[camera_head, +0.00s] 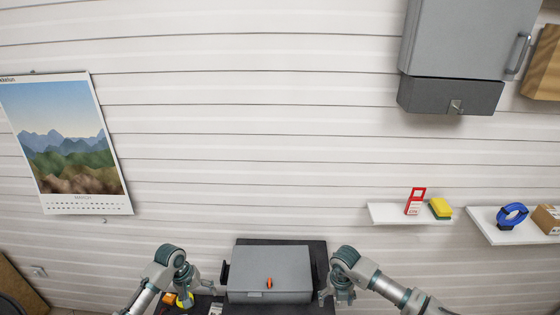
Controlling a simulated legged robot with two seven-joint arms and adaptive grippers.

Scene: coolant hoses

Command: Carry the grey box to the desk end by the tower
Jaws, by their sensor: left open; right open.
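The grey box (270,270) sits on a dark surface at the bottom middle of the head view. It has an orange latch on its front and a dark handle at its left side. My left gripper (207,291) is open just left of the box. My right gripper (326,296) is open close to the box's right side. I cannot tell whether either gripper touches the box. The tower is not recognisable in this view, and most of the desk is out of frame.
Yellow and orange items (183,300) lie beside my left gripper. A white wall shelf (385,213) holds a red tag and a yellow block. Another shelf (490,228) holds a blue coil and a small carton. A grey cabinet (465,40) hangs above; a calendar (70,140) hangs left.

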